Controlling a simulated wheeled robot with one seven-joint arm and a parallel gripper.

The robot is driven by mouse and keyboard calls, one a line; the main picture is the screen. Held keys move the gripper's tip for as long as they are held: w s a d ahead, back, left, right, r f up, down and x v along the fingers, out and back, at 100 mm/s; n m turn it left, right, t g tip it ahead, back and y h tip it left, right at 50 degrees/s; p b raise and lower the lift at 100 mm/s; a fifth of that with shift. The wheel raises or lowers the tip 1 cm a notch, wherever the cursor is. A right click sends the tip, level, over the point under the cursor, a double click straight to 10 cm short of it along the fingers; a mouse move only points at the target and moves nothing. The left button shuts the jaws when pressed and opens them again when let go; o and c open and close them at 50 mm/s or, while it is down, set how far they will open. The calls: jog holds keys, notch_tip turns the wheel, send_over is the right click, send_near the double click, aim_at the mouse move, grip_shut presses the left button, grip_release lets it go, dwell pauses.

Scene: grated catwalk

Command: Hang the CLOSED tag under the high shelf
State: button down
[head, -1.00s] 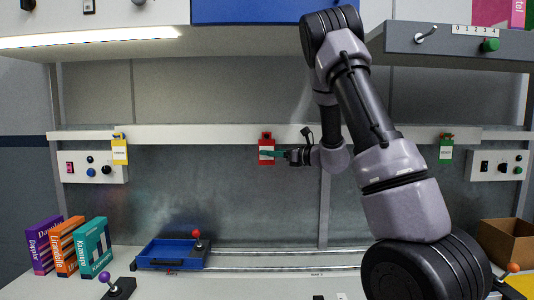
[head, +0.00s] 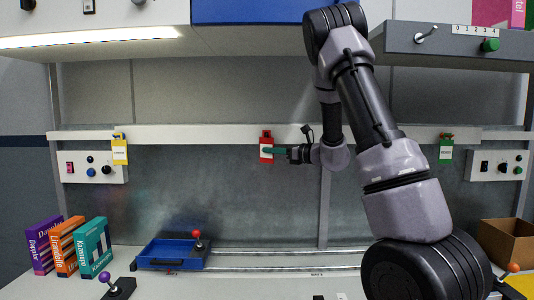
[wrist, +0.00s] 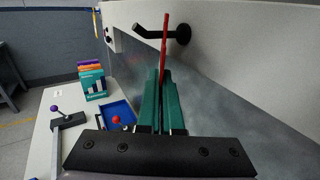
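A red tag (head: 266,156) with a white label is at the long pale rail, between a yellow tag and a green tag. Its label is too small to read, so I cannot tell whether it says CLOSED. My gripper (head: 276,151) reaches it from the right, with green fingers across its middle. In the wrist view the red tag (wrist: 163,60) shows edge-on between the green fingers (wrist: 163,104), which are shut on it. A black hook (wrist: 165,33) on the rail is right at the tag's upper part; whether the tag still bears on it is unclear. The high shelf (head: 270,40) spans the top.
A yellow tag (head: 120,152) and a green tag (head: 445,152) hang on the rail (head: 210,135). A grey box (head: 460,40) with a knob hangs at upper right. Books (head: 92,248), a blue tray (head: 160,254) and a cardboard box (head: 508,242) stand on the bench below.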

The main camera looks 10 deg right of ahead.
jog(key=shift+s, duration=0.3)
jog(key=shift+s+a, duration=0.15)
jog(key=shift+s, duration=0.4)
jog(key=shift+s+r, duration=0.1)
jog(key=shift+s, duration=0.05)
dwell(0.3)
jog(key=shift+s+a+r, duration=0.1)
jog(key=shift+s+r, duration=0.1)
jog(key=shift+s, duration=0.25)
jog(key=shift+s+a+r, duration=0.1)
jog(key=shift+s+r, duration=0.1)
jog(key=shift+s, duration=0.2)
jog(key=shift+s, duration=0.15)
jog(key=shift+s+a, duration=0.2)
jog(key=shift+s, duration=0.7)
jog(key=shift+s+a, duration=0.2)
jog(key=shift+s, duration=0.7)
jog(key=shift+s, duration=0.25)
